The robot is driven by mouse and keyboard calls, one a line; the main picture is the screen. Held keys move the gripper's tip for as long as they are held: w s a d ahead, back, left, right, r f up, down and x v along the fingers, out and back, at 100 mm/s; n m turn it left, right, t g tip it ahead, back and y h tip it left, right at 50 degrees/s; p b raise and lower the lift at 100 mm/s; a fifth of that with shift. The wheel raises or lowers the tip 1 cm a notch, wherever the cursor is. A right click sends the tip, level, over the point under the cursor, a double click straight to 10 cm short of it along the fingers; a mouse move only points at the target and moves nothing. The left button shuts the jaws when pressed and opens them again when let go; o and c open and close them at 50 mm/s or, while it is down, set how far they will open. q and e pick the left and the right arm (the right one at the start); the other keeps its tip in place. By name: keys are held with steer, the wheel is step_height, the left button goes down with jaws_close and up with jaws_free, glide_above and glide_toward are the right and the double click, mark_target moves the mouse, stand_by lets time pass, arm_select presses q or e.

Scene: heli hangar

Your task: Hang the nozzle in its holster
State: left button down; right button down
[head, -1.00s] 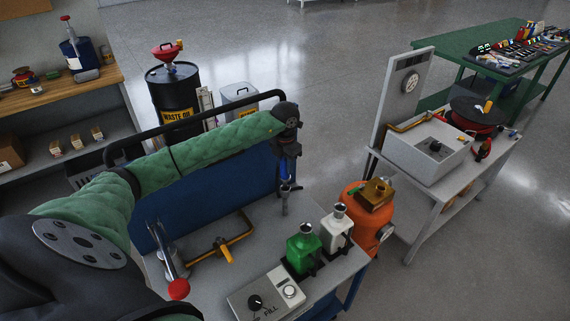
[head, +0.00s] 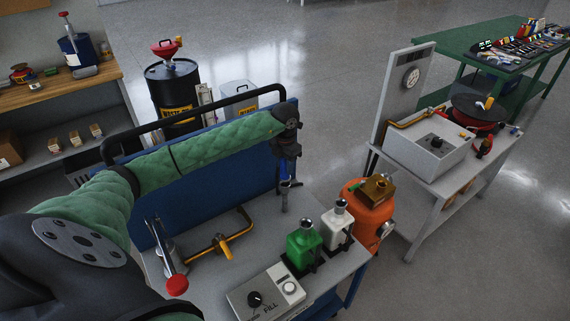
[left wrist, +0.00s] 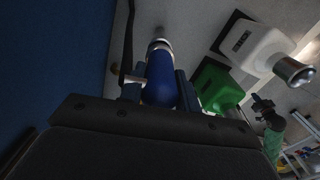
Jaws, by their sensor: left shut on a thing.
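My left gripper (head: 285,180) is shut on a blue nozzle (left wrist: 160,80), which has a metal spout. The spout points down above the grey top of the blue cart (head: 200,285), left of the green bottle. In the head view most of the nozzle is hidden by the gripper. In the left wrist view the nozzle's blue body lies between the fingers. I cannot make out a holster for certain. My right arm seems to show as a green sleeve (left wrist: 275,140) at the right of the left wrist view; its jaws are too small to judge.
The green bottle (head: 304,243) and white bottle (head: 338,226) stand close to the nozzle. The cart also bears a yellow-handled bent pipe (head: 225,243), a red-knobbed lever (head: 176,285) and a control box (head: 267,294).

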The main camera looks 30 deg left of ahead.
arm_select(q)
steer(key=shift+f+b, duration=0.65)
steer(key=shift+f, duration=0.3)
steer(key=shift+c, duration=2.3)
jaws_free()
steer(key=shift+r+p, duration=1.9)
steer(key=shift+r, duration=3.6)
steer(key=shift+r, duration=0.1)
